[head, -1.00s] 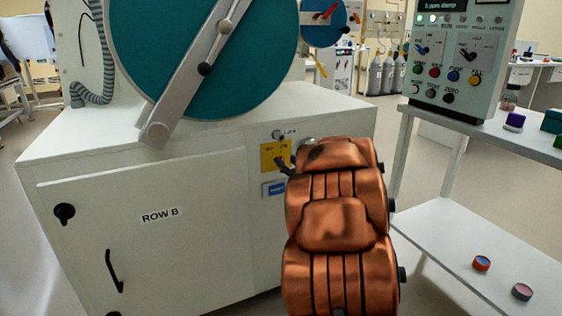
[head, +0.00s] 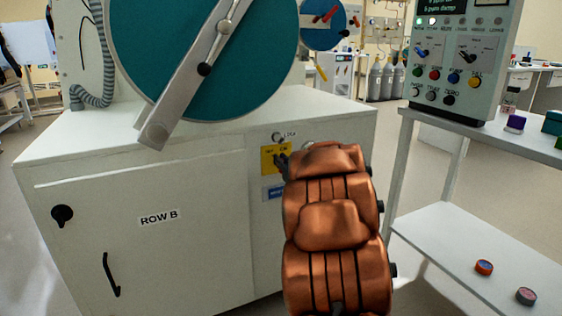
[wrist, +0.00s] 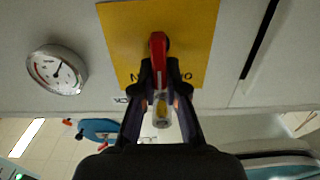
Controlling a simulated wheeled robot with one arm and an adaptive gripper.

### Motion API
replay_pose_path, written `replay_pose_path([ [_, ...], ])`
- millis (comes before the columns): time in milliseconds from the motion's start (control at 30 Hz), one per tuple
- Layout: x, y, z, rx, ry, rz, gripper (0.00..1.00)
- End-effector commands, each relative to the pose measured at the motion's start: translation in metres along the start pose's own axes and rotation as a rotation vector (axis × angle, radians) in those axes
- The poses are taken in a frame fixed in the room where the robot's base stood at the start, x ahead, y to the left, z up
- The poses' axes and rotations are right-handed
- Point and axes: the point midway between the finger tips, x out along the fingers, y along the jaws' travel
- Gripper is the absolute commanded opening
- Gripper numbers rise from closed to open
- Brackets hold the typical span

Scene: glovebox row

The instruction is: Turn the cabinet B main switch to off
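The main switch has a red handle (wrist: 158,48) on a yellow plate (wrist: 190,25) in the wrist view. The handle runs up and down in that picture, and the fingers partly hide the plate's lettering. In the head view the yellow plate (head: 268,158) sits on the right front of the cabinet marked ROW B (head: 200,250). My gripper (wrist: 160,68) has one dark finger on each side of the handle, drawn in close and seemingly touching it. In the head view my gripper (head: 283,163) is at the plate and hides the handle.
A round gauge (wrist: 58,69) is beside the plate in the wrist view. A small round fitting (head: 277,137) with a label is above the plate. A large teal disc (head: 170,50) stands on the cabinet. A control panel (head: 460,60) and a shelf table (head: 470,255) are at right.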

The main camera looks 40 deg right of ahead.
Motion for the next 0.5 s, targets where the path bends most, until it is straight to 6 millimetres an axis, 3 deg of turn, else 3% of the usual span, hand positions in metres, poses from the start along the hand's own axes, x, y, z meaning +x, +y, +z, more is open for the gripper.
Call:
replay_pose_path([
  [500, -0.0001, -0.0004, 0.0002, -0.019, -0.001, 0.000, 0.00],
])
